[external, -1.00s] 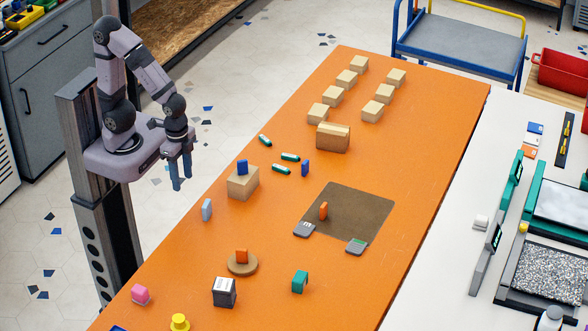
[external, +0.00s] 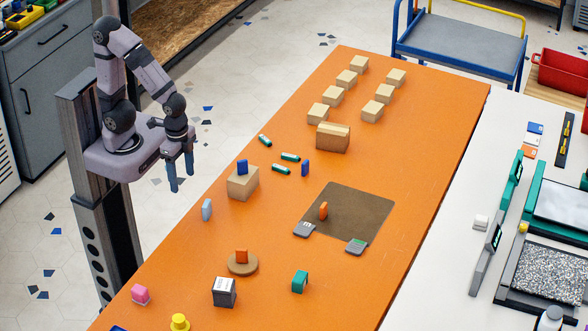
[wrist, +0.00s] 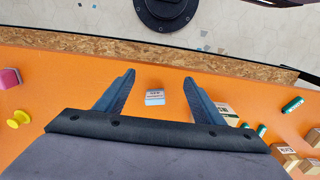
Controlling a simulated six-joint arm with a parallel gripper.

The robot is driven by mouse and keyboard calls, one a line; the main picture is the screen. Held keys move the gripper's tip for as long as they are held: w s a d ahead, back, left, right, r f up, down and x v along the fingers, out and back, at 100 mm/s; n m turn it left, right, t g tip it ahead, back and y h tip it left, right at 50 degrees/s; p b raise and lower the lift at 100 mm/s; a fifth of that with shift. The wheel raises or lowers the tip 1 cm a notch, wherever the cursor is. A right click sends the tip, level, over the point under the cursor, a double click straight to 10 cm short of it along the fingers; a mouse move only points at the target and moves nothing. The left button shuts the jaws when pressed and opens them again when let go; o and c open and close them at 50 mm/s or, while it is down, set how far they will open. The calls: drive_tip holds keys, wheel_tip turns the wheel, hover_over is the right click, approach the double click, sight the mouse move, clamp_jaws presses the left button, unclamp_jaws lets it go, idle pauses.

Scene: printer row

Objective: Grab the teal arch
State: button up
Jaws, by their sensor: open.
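The teal arch (external: 300,281) stands on the orange table near the front, right of the dark box, in the external view. I cannot make it out in the wrist view. My gripper (external: 180,188) is open and empty, hanging beside the table's left edge, well away from the arch. In the wrist view my gripper (wrist: 158,78) shows its two blue fingers spread apart, with a light blue block (wrist: 154,97) seen on the table beyond and between them.
On the orange table (external: 190,262) are a dark box (external: 224,292), an orange block on a round wooden disc (external: 243,269), a cardboard box (external: 243,187) with a blue block on top, a pink arch (external: 140,294) and a brown mat (external: 350,215). Bare tabletop surrounds the teal arch.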

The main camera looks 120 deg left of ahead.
wheel_tip(320, 180, up, 5)
drive_tip(key=w+d+t+b, duration=0.1)
drive_tip(key=w+d+t, duration=0.4)
drive_tip(key=w, duration=0.8)
drive_tip(key=w+d+t+y+b, duration=0.1)
drive_tip(key=w+d+t, duration=0.35)
drive_tip(key=w, duration=0.75)
drive_tip(key=w+d+t+b, duration=0.1)
drive_tip(key=w+d+t, duration=0.35)
drive_tip(key=w, duration=0.85)
approach(300, 276)
drive_tip(key=shift+w+a+r+n+g, duration=0.1)
drive_tip(key=shift+w+r+n+g, duration=0.2)
drive_tip(key=shift+w+r+n, duration=0.15)
drive_tip(key=shift+f, duration=0.25)
drive_tip(key=shift+p+x, duration=1.35)
drive_tip(key=shift+x, duration=2.3)
drive_tip(key=shift+s+f, duration=0.1)
drive_tip(key=shift+f, duration=0.1)
drive_tip(key=c, duration=1.2)
drive_tip(key=shift+o, duration=0.2)
drive_tip(key=shift+r, duration=0.1)
